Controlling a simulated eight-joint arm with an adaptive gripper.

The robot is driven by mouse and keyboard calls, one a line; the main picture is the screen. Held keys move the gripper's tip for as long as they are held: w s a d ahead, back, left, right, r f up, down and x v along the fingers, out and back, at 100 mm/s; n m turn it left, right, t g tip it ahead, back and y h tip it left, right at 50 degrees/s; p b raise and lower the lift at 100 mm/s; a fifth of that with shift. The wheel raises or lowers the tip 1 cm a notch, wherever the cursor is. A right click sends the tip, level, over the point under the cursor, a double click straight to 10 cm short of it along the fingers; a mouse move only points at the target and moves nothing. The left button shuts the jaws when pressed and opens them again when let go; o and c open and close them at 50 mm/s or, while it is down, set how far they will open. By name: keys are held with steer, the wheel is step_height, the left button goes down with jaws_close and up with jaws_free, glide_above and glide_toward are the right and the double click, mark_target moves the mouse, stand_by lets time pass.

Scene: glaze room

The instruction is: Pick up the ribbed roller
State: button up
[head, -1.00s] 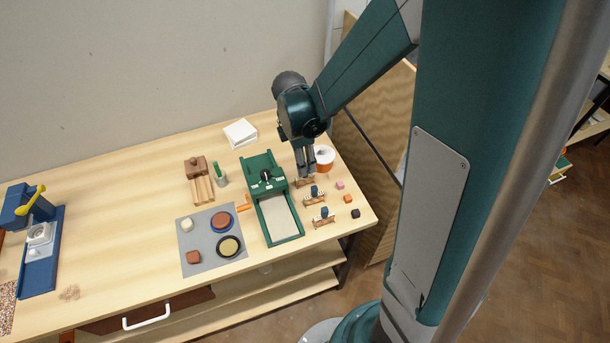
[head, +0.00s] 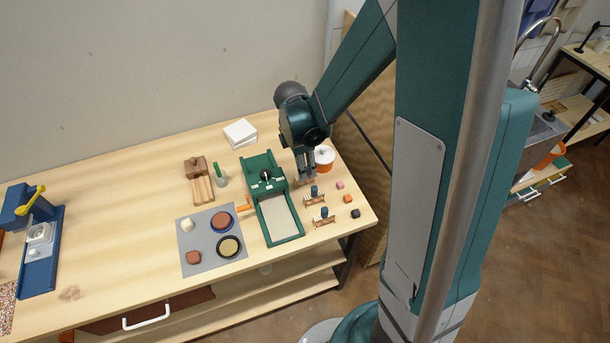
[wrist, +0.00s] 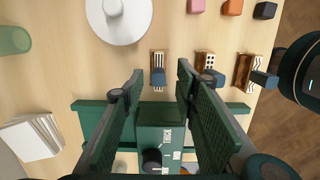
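Three small rollers lie in wooden stands in a row. The nearest to my gripper, with a striped face that looks like the ribbed roller (wrist: 157,58), has a blue-grey handle. In the wrist view it shows between my open fingertips. My gripper (wrist: 160,72) is empty, with its two fingers apart on either side of that roller in the picture. I cannot tell the exact height left. In the head view my gripper (head: 306,178) is low over that stand and hides most of it. A dotted roller (wrist: 206,60) and a zigzag-marked roller (wrist: 243,68) are to the right.
A green press (head: 283,240) stands close on the left of my gripper. A white-lidded orange pot (head: 325,155) is close behind on the right. Small pink (head: 340,185), orange (head: 348,199) and black (head: 356,214) blocks lie near the table's right edge.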

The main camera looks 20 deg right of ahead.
steer(key=shift+w+d+f, duration=0.1)
steer(key=shift+d+f, duration=0.1)
steer(key=shift+f, duration=1.6)
jaws_close()
